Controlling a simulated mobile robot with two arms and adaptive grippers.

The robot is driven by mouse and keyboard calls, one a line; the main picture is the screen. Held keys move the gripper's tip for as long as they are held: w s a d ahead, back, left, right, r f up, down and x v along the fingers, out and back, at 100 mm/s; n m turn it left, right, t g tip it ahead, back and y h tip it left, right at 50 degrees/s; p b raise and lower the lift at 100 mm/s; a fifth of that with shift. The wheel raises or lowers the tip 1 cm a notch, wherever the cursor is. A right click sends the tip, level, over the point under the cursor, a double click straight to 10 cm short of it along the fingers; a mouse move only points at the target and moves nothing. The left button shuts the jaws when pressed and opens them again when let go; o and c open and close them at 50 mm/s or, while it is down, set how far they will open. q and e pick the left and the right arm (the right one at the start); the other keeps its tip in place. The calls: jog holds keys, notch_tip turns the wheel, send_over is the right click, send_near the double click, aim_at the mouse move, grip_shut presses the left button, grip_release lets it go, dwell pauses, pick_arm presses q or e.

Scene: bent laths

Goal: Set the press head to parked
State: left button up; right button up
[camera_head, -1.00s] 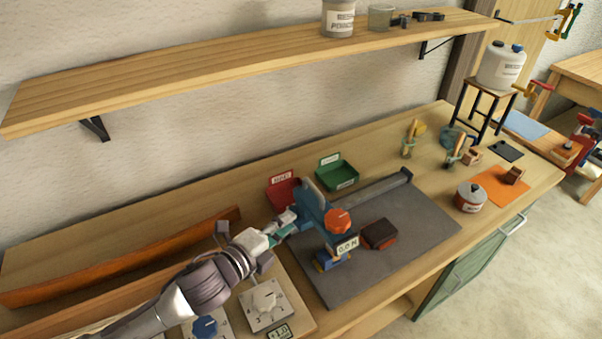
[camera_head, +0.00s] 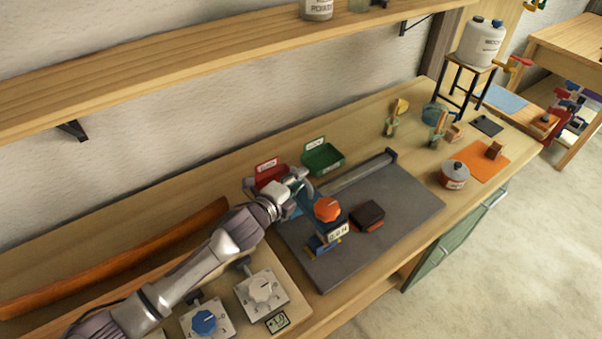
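The press head (camera_head: 327,225) is a blue block with an orange knob (camera_head: 327,209) and a small display reading 0.0 N (camera_head: 338,234). It stands at the left end of a grey rail (camera_head: 352,174) on a dark grey plate (camera_head: 400,205). A blue and yellow foot shows below it. My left gripper (camera_head: 301,182) is at the upper back of the press head and covers part of its blue housing. Whether they touch is unclear, and its fingers are too small and overlapped to read. My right gripper is out of view.
A dark red-brown block (camera_head: 367,216) lies on the plate right of the press head. Red (camera_head: 270,176) and green (camera_head: 323,159) bins stand behind. Two dial boxes (camera_head: 262,291) (camera_head: 205,321) are in front, left. The rail is clear towards its far end stop (camera_head: 391,155).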

pick_arm(q)
jog(key=shift+w+d, duration=0.4)
jog(key=shift+f, duration=0.1)
grip_shut()
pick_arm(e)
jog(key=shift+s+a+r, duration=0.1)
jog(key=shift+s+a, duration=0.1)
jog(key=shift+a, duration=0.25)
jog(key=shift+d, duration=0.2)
